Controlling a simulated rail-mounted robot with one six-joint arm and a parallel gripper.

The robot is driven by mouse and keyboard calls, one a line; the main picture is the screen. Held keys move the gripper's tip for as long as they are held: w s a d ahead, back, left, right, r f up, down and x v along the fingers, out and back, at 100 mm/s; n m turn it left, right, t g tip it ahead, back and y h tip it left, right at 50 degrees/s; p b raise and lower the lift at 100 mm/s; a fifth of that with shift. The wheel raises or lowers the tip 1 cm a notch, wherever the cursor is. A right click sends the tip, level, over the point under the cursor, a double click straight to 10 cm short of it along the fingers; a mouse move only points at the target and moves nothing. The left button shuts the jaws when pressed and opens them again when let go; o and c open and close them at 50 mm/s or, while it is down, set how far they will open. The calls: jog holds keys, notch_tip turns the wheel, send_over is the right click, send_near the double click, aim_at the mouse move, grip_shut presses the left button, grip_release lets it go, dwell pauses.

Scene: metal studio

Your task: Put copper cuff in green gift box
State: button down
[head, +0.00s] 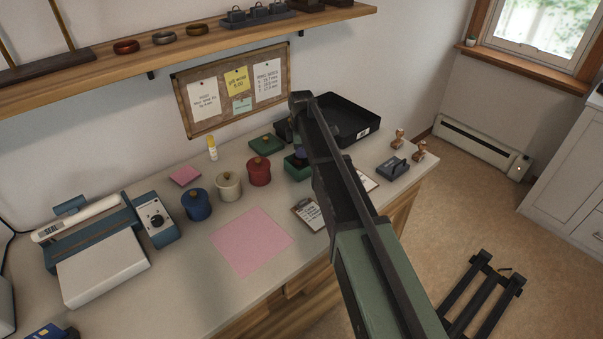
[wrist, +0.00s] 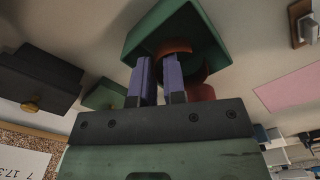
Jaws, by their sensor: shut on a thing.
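The open green gift box (head: 297,172) stands on the counter, partly hidden by my arm in the head view. It also shows at the top of the wrist view (wrist: 150,32). My gripper (wrist: 154,62) is shut on the reddish copper cuff (wrist: 176,46). The cuff is at the box opening, overlapping the box's near edge in the wrist view; I cannot tell whether it touches the box. In the head view my arm hides the cuff. A green lid (head: 267,143) with a small knob lies on the counter left of the box.
Rings sit on the shelf (head: 225,38) above.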

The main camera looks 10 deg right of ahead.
aim_at(302, 166)
notch_tip(302, 166, down, 4)
jog(key=b, duration=0.4)
jog(key=shift+f+b, duration=0.2)
jog(key=shift+b, duration=0.1)
jog(key=shift+r, duration=0.25)
jog(key=shift+f, duration=0.1)
jog(key=c, duration=1.5)
grip_release()
jog(key=shift+o, duration=0.2)
notch_tip(302, 166, up, 12)
jog(key=r+p, duration=0.1)
jog(key=p, duration=1.2)
jog(key=s+m, duration=1.6)
jog(key=s, duration=1.6)
jog(key=shift+a+f+m, duration=0.2)
jog(key=shift+f+m, duration=0.1)
jog(key=shift+f, duration=0.05)
